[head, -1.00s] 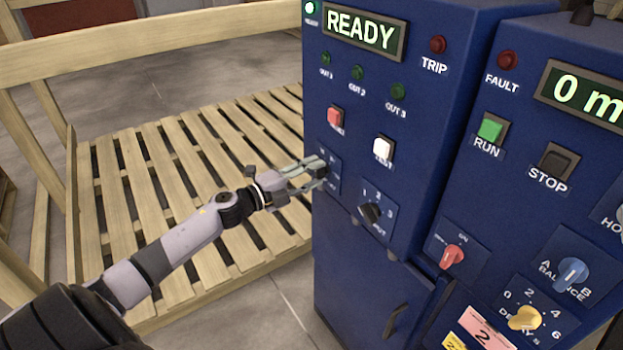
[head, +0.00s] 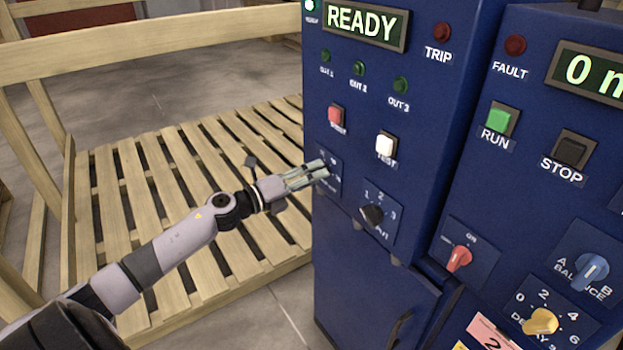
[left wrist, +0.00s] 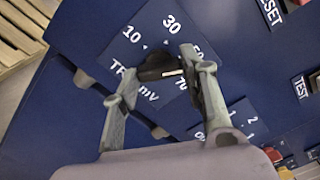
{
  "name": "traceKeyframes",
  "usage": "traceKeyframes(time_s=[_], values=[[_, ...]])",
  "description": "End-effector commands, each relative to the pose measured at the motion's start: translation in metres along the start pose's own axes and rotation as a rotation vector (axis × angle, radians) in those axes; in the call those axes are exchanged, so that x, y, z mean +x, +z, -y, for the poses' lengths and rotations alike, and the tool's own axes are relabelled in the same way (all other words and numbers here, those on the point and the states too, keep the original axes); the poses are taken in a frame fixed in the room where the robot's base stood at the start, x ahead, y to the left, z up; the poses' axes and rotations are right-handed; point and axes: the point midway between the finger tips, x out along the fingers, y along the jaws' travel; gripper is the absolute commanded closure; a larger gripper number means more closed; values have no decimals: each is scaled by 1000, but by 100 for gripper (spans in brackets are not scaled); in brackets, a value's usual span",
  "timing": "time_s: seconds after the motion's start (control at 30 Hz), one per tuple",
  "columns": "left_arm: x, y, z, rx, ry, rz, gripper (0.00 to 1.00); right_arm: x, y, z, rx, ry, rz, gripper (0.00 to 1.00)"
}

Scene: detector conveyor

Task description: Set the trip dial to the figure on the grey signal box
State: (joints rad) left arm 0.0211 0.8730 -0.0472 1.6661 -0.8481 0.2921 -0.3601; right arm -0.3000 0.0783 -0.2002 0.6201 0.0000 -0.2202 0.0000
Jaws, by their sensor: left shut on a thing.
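The trip dial (left wrist: 160,67) is a black knob on a blue plate marked 10, 30, 50 and 70, with "mV" below. A short white mark shows on it, to the right of its middle in the left wrist view; I cannot tell exactly which figure it meets. My left gripper (head: 322,169) has its fingers on either side of the dial and is shut on it; the fingers also show in the left wrist view (left wrist: 158,66). In the head view the gripper hides the dial, and only part of its plate (head: 334,188) shows. I see no grey signal box. My right gripper is out of view.
The blue cabinet (head: 352,270) carries a READY display (head: 362,24), a red button (head: 336,117), a white TEST button (head: 386,143) and a black selector (head: 372,214) close to the dial. A second blue panel with more controls stands right. Wooden slatted pallet (head: 130,200) lies left.

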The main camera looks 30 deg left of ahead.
Motion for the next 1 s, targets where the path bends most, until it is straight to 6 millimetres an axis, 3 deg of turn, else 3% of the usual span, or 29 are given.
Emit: traceKeyframes(time_s=[0.4,0.43,0.7,1.0], values=[[0,-2,-2,5,3,-5,88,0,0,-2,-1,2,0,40],[0,-2,-2,5,3,-5,59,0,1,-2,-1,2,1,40],[0,-1,-1,5,1,-3,41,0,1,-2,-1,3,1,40],[0,-1,0,5,1,-1,40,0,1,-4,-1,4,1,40]])
